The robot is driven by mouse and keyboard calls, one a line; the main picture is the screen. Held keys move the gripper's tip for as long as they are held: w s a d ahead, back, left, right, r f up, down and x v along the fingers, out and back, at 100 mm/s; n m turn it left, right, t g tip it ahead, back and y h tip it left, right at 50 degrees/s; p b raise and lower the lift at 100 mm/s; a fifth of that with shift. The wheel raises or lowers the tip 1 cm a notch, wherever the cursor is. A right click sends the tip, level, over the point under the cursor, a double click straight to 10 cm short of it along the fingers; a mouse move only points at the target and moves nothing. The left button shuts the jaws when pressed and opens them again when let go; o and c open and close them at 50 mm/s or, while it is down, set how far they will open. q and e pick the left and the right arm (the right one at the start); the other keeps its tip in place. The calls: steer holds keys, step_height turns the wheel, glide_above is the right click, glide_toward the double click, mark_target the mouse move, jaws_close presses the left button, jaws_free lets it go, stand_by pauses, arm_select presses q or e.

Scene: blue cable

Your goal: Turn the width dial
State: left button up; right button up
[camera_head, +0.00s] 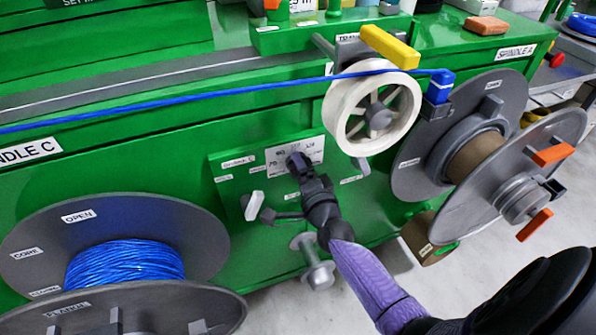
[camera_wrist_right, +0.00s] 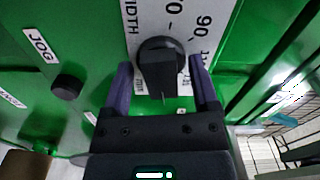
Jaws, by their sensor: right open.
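The width dial is a black knob (camera_wrist_right: 160,68) on a white scale plate (camera_wrist_right: 188,22) in the right wrist view. My right gripper (camera_wrist_right: 163,88) is open, with one finger on each side of the knob. I cannot tell whether the fingers touch it. In the head view the scale plate (camera_head: 305,150) is on the green panel, and my right gripper (camera_head: 300,165) is at it, covering most of the dial. My left gripper does not show.
A spool of blue cable (camera_head: 125,262) is at the lower left. A blue cable (camera_head: 200,98) runs across to a white wheel (camera_head: 345,105). A large grey spindle (camera_head: 425,145) with orange handles is at the right. A white lever (camera_head: 254,205) sits left of the gripper. A black JOG knob (camera_wrist_right: 68,87) is beside the dial.

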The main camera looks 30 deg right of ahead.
steer(key=shift+w, duration=0.25)
steer(key=shift+c, duration=0.3)
steer(key=c, duration=0.8)
steer(key=shift+c, duration=0.2)
